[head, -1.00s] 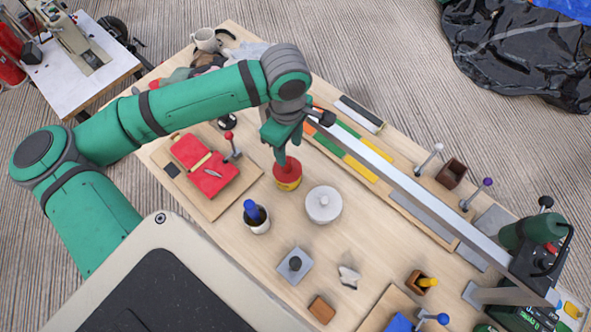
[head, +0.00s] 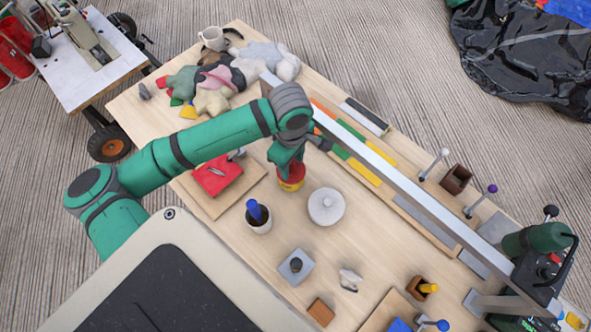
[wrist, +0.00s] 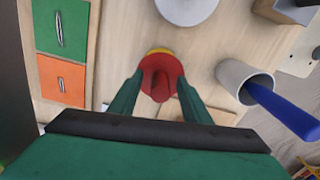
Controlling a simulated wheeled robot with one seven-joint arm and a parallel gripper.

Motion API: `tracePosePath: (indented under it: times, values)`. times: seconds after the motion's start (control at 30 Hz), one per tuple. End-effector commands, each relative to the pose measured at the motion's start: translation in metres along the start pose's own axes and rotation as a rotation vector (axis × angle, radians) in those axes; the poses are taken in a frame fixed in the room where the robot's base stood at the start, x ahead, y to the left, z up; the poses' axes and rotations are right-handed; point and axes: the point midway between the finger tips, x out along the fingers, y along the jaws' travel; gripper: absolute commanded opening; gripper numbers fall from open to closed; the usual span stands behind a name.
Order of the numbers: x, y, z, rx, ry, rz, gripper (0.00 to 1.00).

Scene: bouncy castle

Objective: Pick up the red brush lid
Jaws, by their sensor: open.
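The red brush lid (wrist: 158,73) sits on top of a yellow pot (head: 291,186). In the head view the red lid (head: 290,172) is partly hidden under my gripper. My gripper (wrist: 155,88) is open, with its green fingers on either side of the lid's raised red knob in the wrist view. In the head view my gripper (head: 287,160) points down over the lid. I cannot tell whether the fingers touch it.
A white cup holding a blue handle (head: 257,222) stands close to the lid, and a round white lidded pot (head: 326,207) is on its other side. A long metal bar (head: 400,175) crosses above the table. A red block (head: 216,175) lies on a wooden board.

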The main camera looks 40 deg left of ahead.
Motion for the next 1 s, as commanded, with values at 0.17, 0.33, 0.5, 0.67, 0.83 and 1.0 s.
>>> tracePosePath:
  times: [0.17, 0.33, 0.5, 0.67, 0.83, 1.0]
  values:
    - [0.0, -0.001, -0.002, -0.005, 0.001, 0.0, 0.43]
    - [0.0, -0.001, -0.003, -0.006, 0.001, 0.0, 0.1]
    - [0.0, 0.0, -0.001, -0.001, 0.0, 0.0, 0.0]
    - [-0.001, 0.001, 0.002, 0.005, 0.001, 0.0, 0.0]
    - [-0.007, 0.002, 0.002, 0.008, 0.002, 0.001, 0.0]
    - [-0.023, 0.002, 0.002, 0.008, 0.004, 0.001, 0.0]
